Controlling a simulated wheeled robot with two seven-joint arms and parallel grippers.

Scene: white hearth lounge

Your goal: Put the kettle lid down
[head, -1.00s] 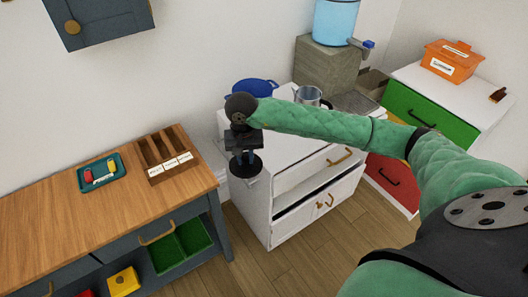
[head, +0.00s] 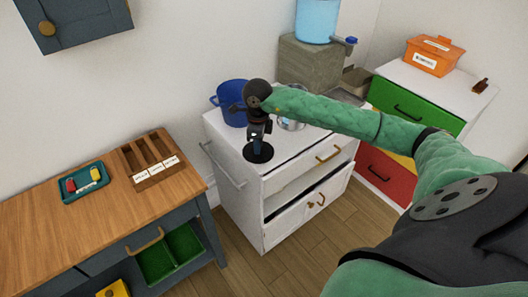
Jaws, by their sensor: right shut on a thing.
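The kettle lid (head: 258,153), a dark round disc, is under my right gripper (head: 259,142), near the left front part of the white cabinet's top (head: 286,151). My right gripper points down and is shut on the lid, its fingers at the lid's middle. I cannot tell whether the lid touches the cabinet top or is just above it. A shiny, clear or metal vessel (head: 291,124), maybe the kettle, stands behind my right forearm, partly hidden. My left gripper is not in view.
A blue pot (head: 231,103) stands at the back left of the cabinet top. A rail (head: 223,168) runs along the cabinet's left side. A wooden counter (head: 60,225) holds a teal tray (head: 83,197) and a divided wooden box (head: 151,181).

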